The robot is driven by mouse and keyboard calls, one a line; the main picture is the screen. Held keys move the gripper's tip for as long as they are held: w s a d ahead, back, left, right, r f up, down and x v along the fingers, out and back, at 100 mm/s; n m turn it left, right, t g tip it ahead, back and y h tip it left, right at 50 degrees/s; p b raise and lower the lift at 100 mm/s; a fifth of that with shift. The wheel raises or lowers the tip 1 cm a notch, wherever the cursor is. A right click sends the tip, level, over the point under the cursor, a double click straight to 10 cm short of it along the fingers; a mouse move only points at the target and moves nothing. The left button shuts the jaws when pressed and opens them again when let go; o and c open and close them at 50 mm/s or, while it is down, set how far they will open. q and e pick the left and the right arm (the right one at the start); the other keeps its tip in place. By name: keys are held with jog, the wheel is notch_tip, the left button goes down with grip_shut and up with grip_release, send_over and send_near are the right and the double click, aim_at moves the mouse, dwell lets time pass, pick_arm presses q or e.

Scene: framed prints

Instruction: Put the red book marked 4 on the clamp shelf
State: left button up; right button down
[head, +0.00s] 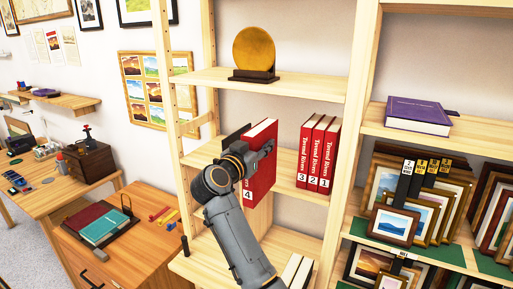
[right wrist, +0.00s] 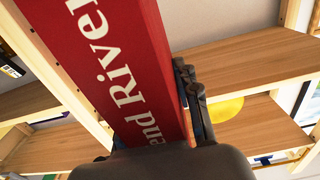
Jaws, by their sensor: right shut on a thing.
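The red book marked 4 (head: 261,182) is upright in my right gripper (head: 262,153), at the front of a middle shelf of the wooden bookcase. The gripper is shut on it and covers part of its spine. In the right wrist view the red book (right wrist: 120,65) fills the left middle, with white title letters, and a dark finger lies along its right side. Red books 3 (head: 306,155), 2 (head: 318,157) and 1 (head: 329,160) stand to the right on that shelf (head: 290,186), with a gap between. I cannot tell which shelf is the clamp shelf. My left gripper is not in view.
A black upright plate (head: 233,136) stands behind my gripper. A gold disc (head: 255,50) is on the shelf above. A wooden post (head: 345,120) divides this bay from one with a purple book (head: 417,115) and framed prints. A desk (head: 135,245) stands at left.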

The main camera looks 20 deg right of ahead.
jog(key=shift+w+d+r, duration=0.15)
jog(key=shift+w+d, duration=0.05)
jog(key=shift+d, duration=0.15)
jog(key=shift+w+d, duration=0.35)
jog(key=shift+w, duration=0.05)
jog(key=shift+w+d, duration=0.35)
jog(key=shift+d, duration=0.1)
jog(key=shift+x, duration=1.05)
jog(key=shift+f+x, duration=0.25)
jog(key=shift+x, duration=0.95)
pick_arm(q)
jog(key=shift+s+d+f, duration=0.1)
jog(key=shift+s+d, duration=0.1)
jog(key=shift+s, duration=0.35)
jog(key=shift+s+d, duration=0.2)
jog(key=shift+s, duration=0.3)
pick_arm(e)
jog(key=f+x, duration=0.2)
jog(key=x, duration=0.9)
jog(key=shift+w+d, duration=0.15)
jog(key=shift+d, duration=0.05)
